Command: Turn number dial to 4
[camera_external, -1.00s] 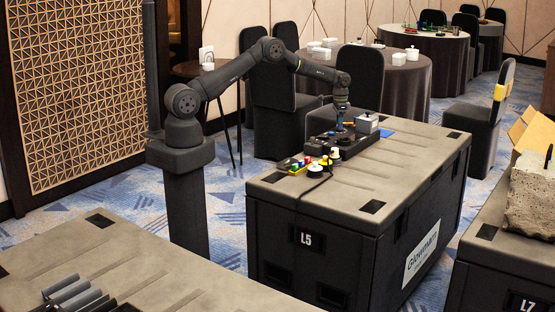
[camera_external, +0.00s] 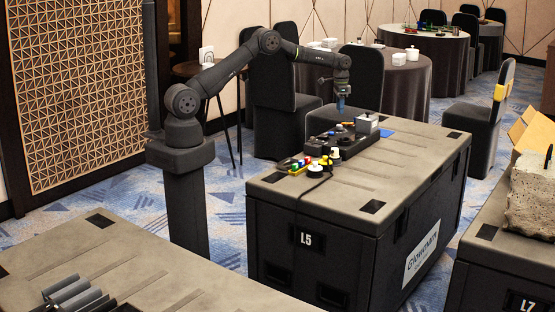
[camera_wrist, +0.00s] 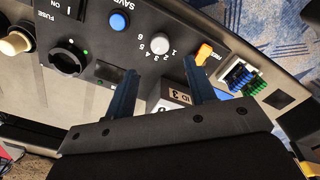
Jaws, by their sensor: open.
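The number dial (camera_wrist: 159,46) is a pale round knob on the dark panel in the wrist view, with small digits around it. Which digit it points at is too small to tell. My gripper (camera_wrist: 160,66) is open, its two blue fingers apart, with the dial in view beyond the fingertips and nothing between them in grasp. In the external view my gripper (camera_external: 341,104) points down above the control panel (camera_external: 345,145), apart from it. The dial is too small to make out there.
The panel also has a blue SAVE button (camera_wrist: 119,21), a black fuse knob (camera_wrist: 68,57), a cream knob (camera_wrist: 16,42) and an orange switch (camera_wrist: 204,53). A grey box (camera_external: 367,123) stands at the panel's far end. Colored buttons (camera_external: 308,164) sit at the near end.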

